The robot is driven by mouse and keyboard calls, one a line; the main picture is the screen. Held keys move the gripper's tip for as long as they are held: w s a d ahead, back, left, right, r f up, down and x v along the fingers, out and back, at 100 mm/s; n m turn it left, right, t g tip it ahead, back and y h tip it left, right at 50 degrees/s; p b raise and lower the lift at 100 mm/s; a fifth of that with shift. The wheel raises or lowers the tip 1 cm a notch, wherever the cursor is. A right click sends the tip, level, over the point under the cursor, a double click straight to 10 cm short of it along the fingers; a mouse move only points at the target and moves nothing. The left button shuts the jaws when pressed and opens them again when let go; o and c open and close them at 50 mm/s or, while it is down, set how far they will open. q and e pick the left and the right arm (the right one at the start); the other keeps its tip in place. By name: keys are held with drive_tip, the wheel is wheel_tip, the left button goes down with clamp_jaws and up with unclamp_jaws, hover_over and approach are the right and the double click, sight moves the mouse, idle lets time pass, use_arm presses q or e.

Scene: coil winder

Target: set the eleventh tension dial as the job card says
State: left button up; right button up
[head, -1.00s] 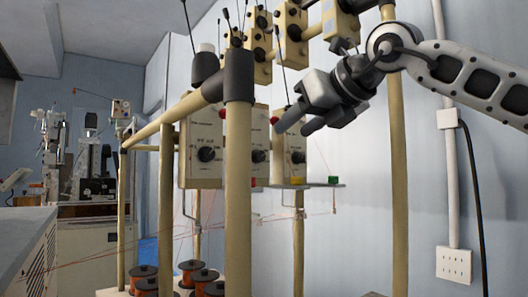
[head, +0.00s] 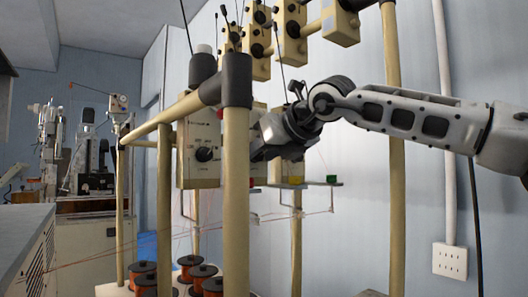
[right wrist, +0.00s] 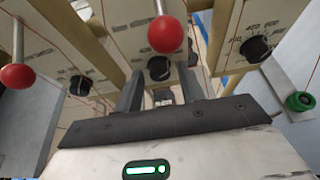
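Cream tension boxes with black dials hang from the frame. One dial (head: 204,154) faces me in the head view, left of the front post. My right gripper (head: 262,152) is among the lower boxes, just right of that post, which partly hides its tips. In the right wrist view its two fingers (right wrist: 160,92) are apart with nothing held. A black dial (right wrist: 159,68) is just beyond and between the fingertips. Other dials show to the left (right wrist: 80,85) and right (right wrist: 256,48). I cannot tell which is the eleventh. No job card is readable. My left gripper is out of view.
Red ball-ended levers (right wrist: 165,34) hang close above the fingers. A green part (right wrist: 300,101) is at the right. The front post (head: 236,200) stands left of my gripper. Orange spools (head: 203,271) stand below.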

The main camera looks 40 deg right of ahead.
drive_tip(key=c, duration=0.6)
drive_tip(key=shift+a+f+n+h+b, duration=0.1)
drive_tip(key=shift+f+n+h+b, duration=0.15)
drive_tip(key=shift+n+h+b, duration=0.55)
drive_tip(key=shift+c, duration=0.2)
drive_tip(key=shift+n+b, duration=0.3)
drive_tip(key=shift+b, duration=0.15)
drive_tip(key=shift+r, duration=0.1)
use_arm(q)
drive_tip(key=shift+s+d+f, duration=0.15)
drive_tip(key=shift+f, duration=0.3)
use_arm(e)
drive_tip(key=shift+r, duration=0.1)
drive_tip(key=o, duration=1)
drive_tip(key=shift+c, duration=0.2)
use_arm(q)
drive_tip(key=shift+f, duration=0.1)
